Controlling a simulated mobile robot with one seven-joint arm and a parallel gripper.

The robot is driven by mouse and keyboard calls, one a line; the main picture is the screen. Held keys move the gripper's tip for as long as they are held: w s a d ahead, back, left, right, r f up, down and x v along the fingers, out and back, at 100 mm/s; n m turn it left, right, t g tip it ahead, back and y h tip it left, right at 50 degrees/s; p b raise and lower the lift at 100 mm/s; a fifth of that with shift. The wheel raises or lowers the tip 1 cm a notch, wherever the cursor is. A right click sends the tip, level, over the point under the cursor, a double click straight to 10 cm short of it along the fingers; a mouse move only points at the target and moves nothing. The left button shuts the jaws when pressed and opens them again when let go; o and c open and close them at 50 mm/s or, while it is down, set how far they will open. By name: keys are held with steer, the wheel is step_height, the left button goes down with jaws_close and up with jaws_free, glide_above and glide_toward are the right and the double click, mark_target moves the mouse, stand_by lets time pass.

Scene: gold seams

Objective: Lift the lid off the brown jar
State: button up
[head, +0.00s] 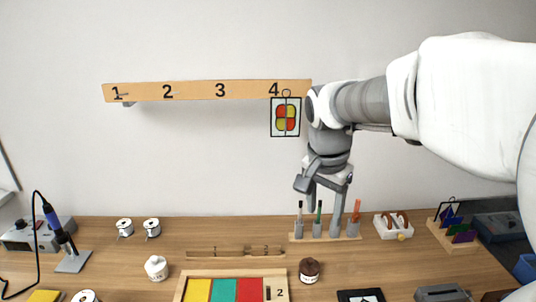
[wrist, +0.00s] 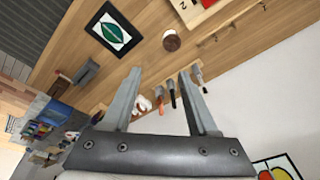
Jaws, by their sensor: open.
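The brown jar (head: 309,272) is small and round and stands on the wooden table, right of the tray of coloured panels. In the head view its lid appears to sit on top, with a small knob. In the wrist view the jar (wrist: 171,42) lies beyond the fingertips, seen small and at an angle. My gripper (head: 322,212) is in the air above and behind the jar, in front of the tool rack, with its fingers pointing down. In the wrist view my gripper (wrist: 160,74) has its fingers wide apart with nothing held between them.
A rack (head: 326,236) with several upright tools stands behind the jar. A white jar (head: 156,268) is to the left. The tray (head: 234,273) of coloured panels is left of the brown jar. A dark framed picture (head: 361,296) lies at the front. A panel (head: 285,117) hangs from the numbered rail (head: 207,90).

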mark_target(310, 259)
steer(key=w+f+m+g, duration=0.2)
steer(key=w+f+m, duration=0.3)
steer(key=w+f, duration=0.3)
steer(key=f, duration=0.5)
steer(key=w+f+b, duration=0.1)
steer(key=f, duration=0.4)
steer(key=f+b, duration=0.1)
steer(key=f, duration=0.5)
steer(key=shift+w+d, duration=0.2)
steer(key=shift+d, duration=0.2)
jaws_close()
